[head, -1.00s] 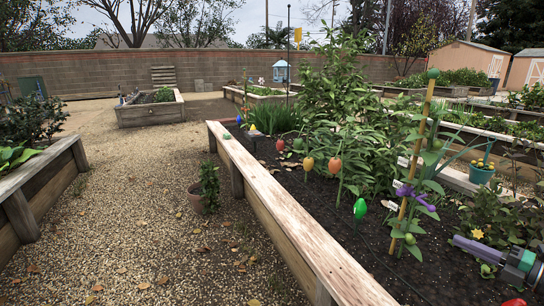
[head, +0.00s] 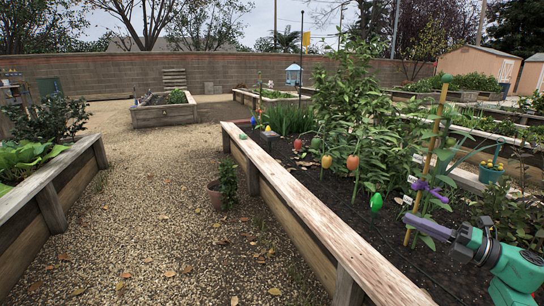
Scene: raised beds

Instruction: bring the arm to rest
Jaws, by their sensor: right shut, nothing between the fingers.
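My right gripper (head: 408,219) is at the lower right in the head view. Its purple fingers are shut and empty, pointing left over the dark soil of the raised bed. The grey wrist and teal arm links come in from the lower right. The fingertips are close to the foot of the wooden stake (head: 428,160) in the picture; I cannot tell whether they touch it. A purple bloom or clip (head: 428,191) sits on the stake's plant just above the fingers. My left gripper is not in view.
The bed's wooden edge (head: 310,208) runs diagonally left of the arm. Peppers on stems, a green one (head: 376,202) and an orange one (head: 326,161), stand in the bed. A teal pot (head: 490,173) is farther right. A potted plant (head: 226,183) stands on the open gravel path.

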